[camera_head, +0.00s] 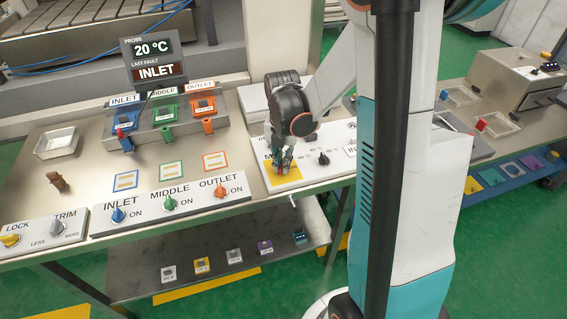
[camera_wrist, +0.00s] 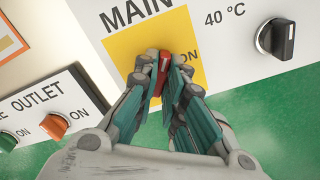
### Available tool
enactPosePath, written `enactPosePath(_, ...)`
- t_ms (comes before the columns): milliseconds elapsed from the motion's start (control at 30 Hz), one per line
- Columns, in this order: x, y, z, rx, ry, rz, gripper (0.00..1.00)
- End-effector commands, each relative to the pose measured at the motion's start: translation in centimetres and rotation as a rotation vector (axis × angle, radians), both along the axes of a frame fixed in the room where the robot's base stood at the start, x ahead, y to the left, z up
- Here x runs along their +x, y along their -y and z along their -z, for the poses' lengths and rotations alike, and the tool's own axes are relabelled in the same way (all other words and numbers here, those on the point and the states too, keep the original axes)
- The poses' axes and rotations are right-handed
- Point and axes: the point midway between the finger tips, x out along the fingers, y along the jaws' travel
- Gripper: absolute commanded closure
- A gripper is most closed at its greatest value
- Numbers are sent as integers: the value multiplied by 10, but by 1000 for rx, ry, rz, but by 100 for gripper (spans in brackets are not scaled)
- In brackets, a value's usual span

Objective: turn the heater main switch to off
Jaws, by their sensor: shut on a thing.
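The heater main switch is a red knob (camera_wrist: 163,66) on a yellow square (camera_wrist: 122,50) under the label MAIN. An ON label is partly visible to the right of the knob in the wrist view. My gripper (camera_wrist: 162,80) is shut on the red knob, with a teal-padded finger on each side. In the head view my gripper (camera_head: 283,166) reaches down onto the yellow square (camera_head: 285,177). The fingers cover much of the knob and any OFF label, so I cannot tell exactly which way it points.
A black knob (camera_wrist: 274,40) marked 40 °C sits to the right on the same panel. An orange outlet knob (camera_wrist: 54,126) and a green middle knob (camera_wrist: 8,141) are on the panel to the left. A display (camera_head: 155,60) reads 20 °C and INLET.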

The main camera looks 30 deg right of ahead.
Motion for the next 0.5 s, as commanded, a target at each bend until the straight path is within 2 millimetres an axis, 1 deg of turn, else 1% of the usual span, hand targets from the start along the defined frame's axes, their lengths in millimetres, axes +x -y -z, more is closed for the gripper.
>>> enactPosePath(200,0,0,1,-1,1,-172,100)
enactPosePath(300,0,0,1,-1,1,-228,100)
enactPosePath(500,0,0,0,0,0,-238,100)
